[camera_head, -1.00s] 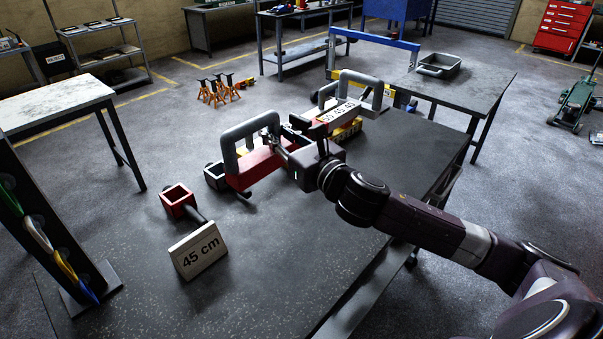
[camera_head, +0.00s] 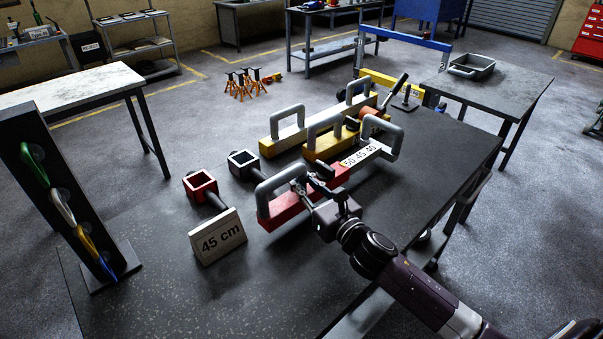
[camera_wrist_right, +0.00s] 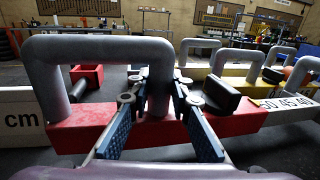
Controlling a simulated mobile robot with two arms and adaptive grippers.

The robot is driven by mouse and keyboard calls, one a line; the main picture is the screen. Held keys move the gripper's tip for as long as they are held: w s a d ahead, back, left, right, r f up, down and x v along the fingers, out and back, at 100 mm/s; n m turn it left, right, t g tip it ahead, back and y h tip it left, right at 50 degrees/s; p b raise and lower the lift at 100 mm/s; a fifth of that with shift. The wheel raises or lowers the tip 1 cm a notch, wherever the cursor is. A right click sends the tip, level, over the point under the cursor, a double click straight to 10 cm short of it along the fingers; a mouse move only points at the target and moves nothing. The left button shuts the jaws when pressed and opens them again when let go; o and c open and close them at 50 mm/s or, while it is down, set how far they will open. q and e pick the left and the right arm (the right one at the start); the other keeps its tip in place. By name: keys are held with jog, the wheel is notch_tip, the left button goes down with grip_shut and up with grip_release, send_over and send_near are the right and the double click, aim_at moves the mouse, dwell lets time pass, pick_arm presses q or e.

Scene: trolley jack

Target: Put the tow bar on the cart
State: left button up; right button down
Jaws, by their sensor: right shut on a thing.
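My right gripper (camera_head: 308,180) is shut on the grey handle (camera_head: 280,186) of a red bar (camera_head: 285,210). In the right wrist view its blue-padded fingers (camera_wrist_right: 160,112) straddle one handle leg. The bar carries a white label reading 50 45 40 (camera_head: 360,155) and a second grey handle (camera_head: 385,135) at its far end. It is over the dark worktop (camera_head: 290,290); I cannot tell whether it touches it. Yellow bars with grey handles (camera_head: 288,122) lie behind it. No thing is clearly marked as the cart. My left gripper is not in view.
A red socket (camera_head: 200,186), a grey socket (camera_head: 243,164) and a 45 cm sign (camera_head: 218,238) stand left of the bar. A rack with coloured handles (camera_head: 62,205) is at the left edge. A dark table with a grey tray (camera_head: 472,67) stands behind right. The near worktop is clear.

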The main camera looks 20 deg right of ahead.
jog(key=shift+f, duration=1.2)
jog(key=shift+f, duration=0.1)
jog(key=c, duration=2.1)
grip_release()
jog(key=shift+f, duration=0.25)
jog(key=o, duration=0.3)
jog(key=shift+s, duration=0.1)
jog(key=shift+o, duration=0.2)
jog(key=shift+r, duration=0.15)
